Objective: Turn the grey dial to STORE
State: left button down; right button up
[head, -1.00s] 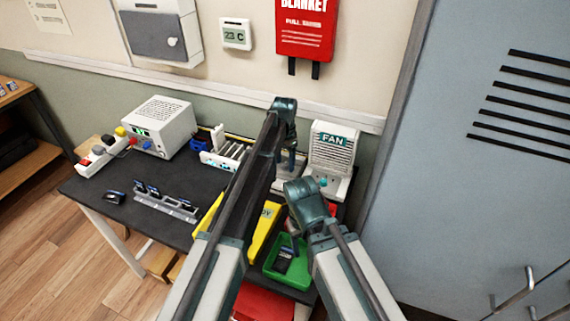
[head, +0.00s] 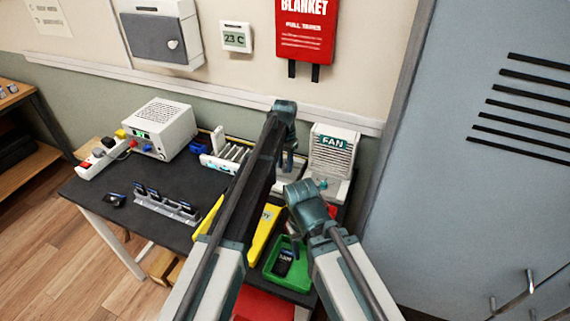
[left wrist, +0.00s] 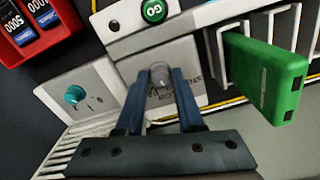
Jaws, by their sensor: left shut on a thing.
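The grey dial (left wrist: 160,76) sits on a white panel in the left wrist view. My left gripper (left wrist: 160,90) is shut on it, with one blue finger on each side. Lettering beside the dial is partly hidden by the fingers, so I cannot read its setting. In the head view my left gripper (head: 289,162) points down beside the fan, and the dial is hidden there. My right gripper (head: 298,232) is over the green tray, mostly hidden by its own arm; I cannot tell its jaws.
A green GO button (left wrist: 153,11) is just above the dial. A green block (left wrist: 264,75) stands in a white slotted rack at right. The fan (head: 332,152) has a teal knob (left wrist: 75,95). A green tray (head: 272,272) holds a dark phone. A grey locker (head: 480,190) bounds the right.

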aim_at(285, 166)
pick_arm(q)
jog(key=n, duration=0.4)
jog(key=shift+n, duration=1.9)
jog(key=c, duration=0.5)
grip_release()
jog(key=shift+c, duration=0.2)
jog(key=shift+r, duration=0.1)
notch_tip(285, 166, up, 14)
jog(key=p, duration=1.3)
jog(key=shift+p, duration=0.4)
pick_arm(e)
notch_tip(285, 166, up, 14)
